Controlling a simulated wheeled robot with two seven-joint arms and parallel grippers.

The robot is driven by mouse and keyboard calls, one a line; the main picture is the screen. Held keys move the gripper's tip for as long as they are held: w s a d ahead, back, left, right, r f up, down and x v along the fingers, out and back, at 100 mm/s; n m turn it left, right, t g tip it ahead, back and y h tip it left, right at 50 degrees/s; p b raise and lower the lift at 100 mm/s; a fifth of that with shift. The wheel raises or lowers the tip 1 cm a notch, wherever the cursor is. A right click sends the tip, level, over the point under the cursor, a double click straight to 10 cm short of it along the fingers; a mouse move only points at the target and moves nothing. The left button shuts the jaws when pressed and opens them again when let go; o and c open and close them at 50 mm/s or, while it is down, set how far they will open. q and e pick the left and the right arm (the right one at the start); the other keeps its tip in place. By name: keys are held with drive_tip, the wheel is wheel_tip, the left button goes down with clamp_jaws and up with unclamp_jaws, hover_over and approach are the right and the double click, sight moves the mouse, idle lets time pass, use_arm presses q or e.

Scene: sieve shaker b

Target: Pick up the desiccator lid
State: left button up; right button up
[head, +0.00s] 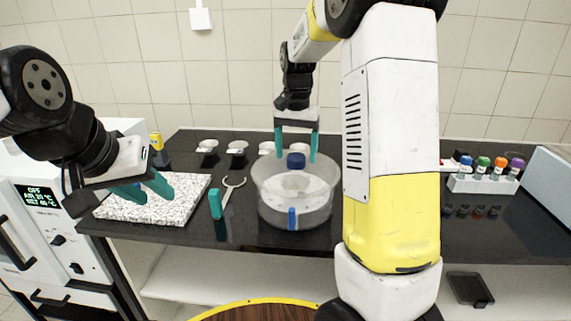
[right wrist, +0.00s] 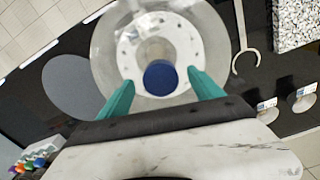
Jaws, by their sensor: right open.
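The desiccator (head: 295,215) is a clear round vessel on the black bench. Its clear lid (head: 268,180) has a blue knob (head: 296,160) on top. My right gripper (head: 296,157) hangs over it, open, with teal fingers on either side of the knob. In the right wrist view the blue knob (right wrist: 161,76) shows between the two spread fingertips (right wrist: 161,84), with a gap on both sides. A blue part (head: 292,218) is on the vessel's front. My left gripper (head: 148,189) is open and empty over the speckled slab at the left.
A speckled slab (head: 188,196) lies at the left of the bench. Small round pans (head: 237,148) stand behind. A rack of colour-capped vials (head: 484,184) is at the right. My right arm hides part of the bench.

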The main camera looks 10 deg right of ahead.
drive_tip(key=shift+f, duration=0.7)
drive_tip(key=shift+r, duration=0.1)
clamp_jaws()
